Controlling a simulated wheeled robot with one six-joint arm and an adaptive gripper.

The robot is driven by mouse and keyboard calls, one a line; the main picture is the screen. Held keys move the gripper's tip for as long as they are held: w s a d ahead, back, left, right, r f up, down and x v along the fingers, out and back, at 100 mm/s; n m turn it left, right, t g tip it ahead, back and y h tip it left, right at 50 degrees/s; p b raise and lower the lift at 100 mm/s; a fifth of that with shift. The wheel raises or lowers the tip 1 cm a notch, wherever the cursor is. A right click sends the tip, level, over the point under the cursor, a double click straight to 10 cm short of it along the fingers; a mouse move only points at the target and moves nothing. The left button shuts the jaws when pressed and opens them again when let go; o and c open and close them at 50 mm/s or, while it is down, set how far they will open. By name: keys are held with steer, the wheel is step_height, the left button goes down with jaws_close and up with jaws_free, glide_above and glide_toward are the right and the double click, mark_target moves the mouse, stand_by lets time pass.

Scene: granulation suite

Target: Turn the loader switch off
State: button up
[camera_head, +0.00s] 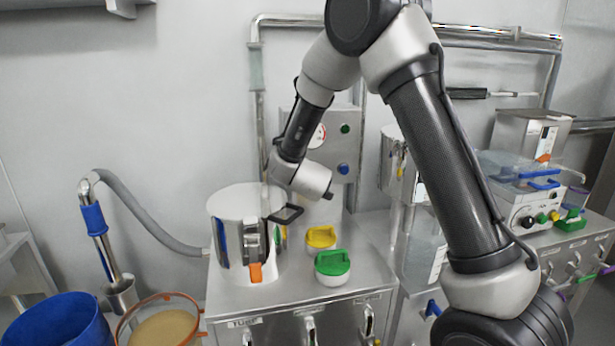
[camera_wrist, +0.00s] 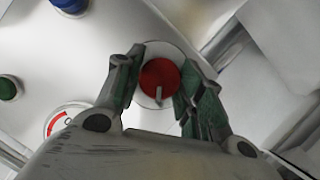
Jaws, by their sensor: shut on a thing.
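The loader switch (camera_wrist: 160,78) is a round red knob on a white ring, with a small pale grey pointer at its lower edge in the wrist view. My gripper (camera_wrist: 162,72) is around it, one finger on each side, shut on the knob. Contact on the left side is hard to make out. The switch sits on the grey control panel (camera_head: 346,122), which also shows in the wrist view (camera_wrist: 104,42). In the head view my arm hides the switch and my fingers.
A gauge (camera_wrist: 66,118), a green button (camera_wrist: 8,88) and a blue button (camera_wrist: 70,4) are near the switch. Below the panel stand a steel vessel (camera_head: 229,205), a yellow-lidded jar (camera_head: 320,237) and a green-lidded jar (camera_head: 332,264) on a steel cabinet (camera_head: 290,297).

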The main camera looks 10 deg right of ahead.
steer(key=shift+n+h, duration=0.4)
steer(key=shift+n, duration=0.2)
steer(key=o, duration=1)
steer(key=shift+a, duration=0.1)
steer(key=v, duration=1.2)
steer(key=shift+f, duration=0.1)
